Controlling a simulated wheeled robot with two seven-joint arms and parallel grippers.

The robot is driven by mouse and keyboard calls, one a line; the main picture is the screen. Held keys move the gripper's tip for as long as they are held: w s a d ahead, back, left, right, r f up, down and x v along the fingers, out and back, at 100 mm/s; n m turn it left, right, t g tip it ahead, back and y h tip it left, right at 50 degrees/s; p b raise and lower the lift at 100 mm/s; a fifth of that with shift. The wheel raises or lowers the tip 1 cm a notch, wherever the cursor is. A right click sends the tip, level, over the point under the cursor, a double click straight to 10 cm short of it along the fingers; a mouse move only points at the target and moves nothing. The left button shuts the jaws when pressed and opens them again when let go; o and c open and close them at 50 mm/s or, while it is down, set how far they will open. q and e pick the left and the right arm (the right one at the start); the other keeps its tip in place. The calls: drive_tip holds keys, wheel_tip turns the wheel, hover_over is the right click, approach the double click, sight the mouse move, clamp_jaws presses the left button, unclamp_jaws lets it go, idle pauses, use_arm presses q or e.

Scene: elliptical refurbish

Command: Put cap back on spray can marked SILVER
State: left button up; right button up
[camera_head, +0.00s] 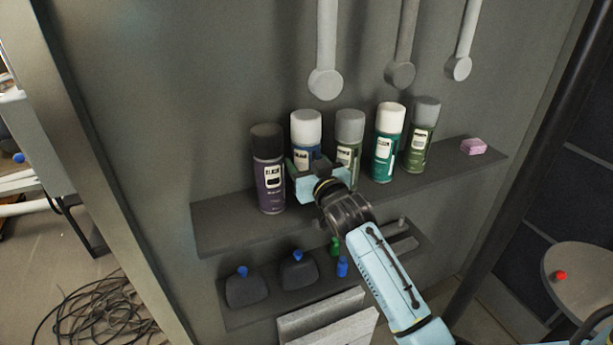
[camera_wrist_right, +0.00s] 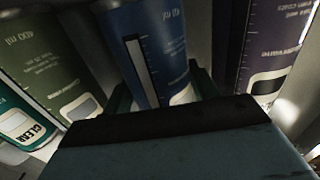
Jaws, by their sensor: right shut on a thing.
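My right gripper (camera_head: 307,170) is at the upper shelf, shut on the blue spray can (camera_head: 305,149), which has a white cap (camera_head: 306,126). In the right wrist view the blue can (camera_wrist_right: 150,45) stands between the two fingers. To its left is a purple can (camera_head: 270,185) with a black cap. To its right are an olive can (camera_head: 346,157) with a grey cap, a teal can (camera_head: 384,155) with a white cap, and another olive can (camera_head: 420,145) with a grey cap. The teal can's label reads CLEAR (camera_wrist_right: 16,124); I cannot read SILVER anywhere. My left gripper is out of view.
The cans stand on a dark upper shelf (camera_head: 226,232); a pink block (camera_head: 473,146) lies at its right end. A lower shelf (camera_head: 236,318) holds dark bottles with blue tops and small items. A round table (camera_head: 585,285) at right bears a red object (camera_head: 560,275). Pale rods hang above.

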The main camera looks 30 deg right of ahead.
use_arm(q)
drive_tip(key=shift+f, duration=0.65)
use_arm(e)
drive_tip(key=shift+f, duration=0.5)
drive_tip(key=shift+f+b, duration=0.2)
drive_tip(key=shift+b, duration=0.1)
drive_tip(key=o, duration=1.3)
drive_tip(key=shift+r, duration=0.2)
drive_tip(key=shift+s+f, duration=0.1)
drive_tip(key=shift+s, duration=0.25)
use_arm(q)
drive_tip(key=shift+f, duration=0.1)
use_arm(e)
drive_tip(key=s, duration=1.1)
drive_tip(key=shift+s+a, duration=0.15)
drive_tip(key=shift+a, duration=0.2)
